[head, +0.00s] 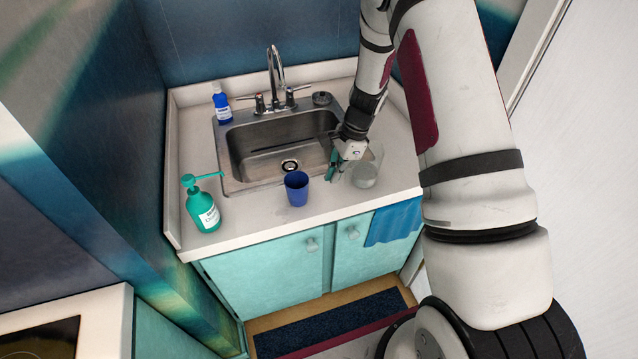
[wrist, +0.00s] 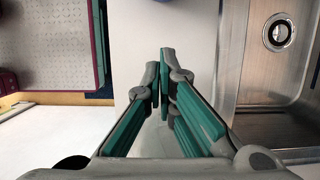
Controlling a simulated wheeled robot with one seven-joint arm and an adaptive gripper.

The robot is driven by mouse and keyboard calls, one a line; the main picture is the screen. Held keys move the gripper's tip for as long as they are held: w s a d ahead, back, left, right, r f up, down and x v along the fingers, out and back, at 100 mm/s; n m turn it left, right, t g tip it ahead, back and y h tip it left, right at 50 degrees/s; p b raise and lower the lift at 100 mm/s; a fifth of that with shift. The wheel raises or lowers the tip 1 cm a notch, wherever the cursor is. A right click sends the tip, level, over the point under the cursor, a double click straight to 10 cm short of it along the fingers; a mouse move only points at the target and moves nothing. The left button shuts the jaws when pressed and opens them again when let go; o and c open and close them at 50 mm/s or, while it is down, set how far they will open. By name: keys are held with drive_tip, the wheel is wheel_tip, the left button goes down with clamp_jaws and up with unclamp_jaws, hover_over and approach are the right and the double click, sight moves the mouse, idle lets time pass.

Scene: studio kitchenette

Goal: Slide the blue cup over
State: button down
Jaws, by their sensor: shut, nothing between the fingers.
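The blue cup (head: 296,190) stands upright on the counter, in front of the sink, in the head view.
A clear glass (head: 366,175) stands close on the right of my gripper. A teal soap pump bottle (head: 203,210) is on the counter's left. The sink (head: 260,150) lies behind the cup; a blue bottle (head: 221,104) is at its back left.

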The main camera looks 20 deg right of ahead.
drive_tip(key=x, duration=0.2)
drive_tip(key=shift+a+f, duration=0.3)
drive_tip(key=shift+a, duration=0.15)
drive_tip(key=shift+s+a+r+p, duration=0.15)
drive_tip(key=shift+a+p, duration=0.4)
drive_tip(key=shift+a, duration=1.1)
drive_tip(key=a+b, duration=0.2)
drive_tip(key=a, duration=1.5)
drive_tip(key=shift+d, duration=0.1)
